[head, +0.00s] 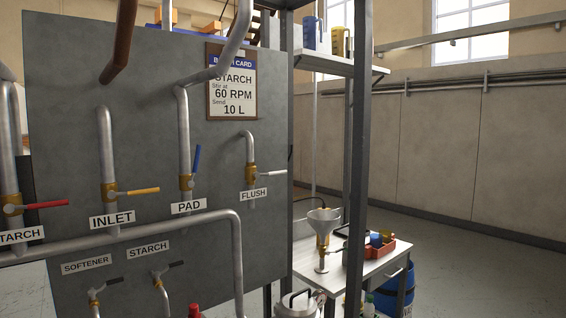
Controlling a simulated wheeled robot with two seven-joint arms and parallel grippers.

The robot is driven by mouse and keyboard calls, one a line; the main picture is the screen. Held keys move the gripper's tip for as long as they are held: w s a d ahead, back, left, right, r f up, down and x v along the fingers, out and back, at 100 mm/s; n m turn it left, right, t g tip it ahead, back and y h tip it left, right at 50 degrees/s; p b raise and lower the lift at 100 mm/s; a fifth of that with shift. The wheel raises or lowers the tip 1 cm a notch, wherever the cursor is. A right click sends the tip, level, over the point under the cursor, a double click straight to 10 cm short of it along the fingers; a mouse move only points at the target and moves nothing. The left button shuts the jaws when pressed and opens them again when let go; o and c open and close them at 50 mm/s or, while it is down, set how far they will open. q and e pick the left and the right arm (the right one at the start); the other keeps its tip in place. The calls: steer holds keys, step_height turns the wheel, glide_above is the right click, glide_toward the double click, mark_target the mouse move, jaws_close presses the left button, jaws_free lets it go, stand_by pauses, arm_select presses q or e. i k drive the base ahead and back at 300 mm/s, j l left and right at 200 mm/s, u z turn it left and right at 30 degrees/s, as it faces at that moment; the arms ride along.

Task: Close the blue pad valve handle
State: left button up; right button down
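The blue pad valve handle (197,158) is on the grey panel (60,130), above the label reading PAD (188,206). It points up and slightly right from its brass valve body (186,182), roughly in line with the vertical grey pipe (184,130). Neither of my grippers shows in the head view, so nothing is seen touching the handle.
Beside it are a yellow INLET handle (143,191) and a white FLUSH handle (278,173), both roughly horizontal. A red handle (47,204) is at far left. A horizontal pipe (150,228) runs below. Right of the panel stands a white table (345,268) with a funnel (323,220).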

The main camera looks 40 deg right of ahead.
mark_target(190, 184)
steer(key=z, duration=0.95)
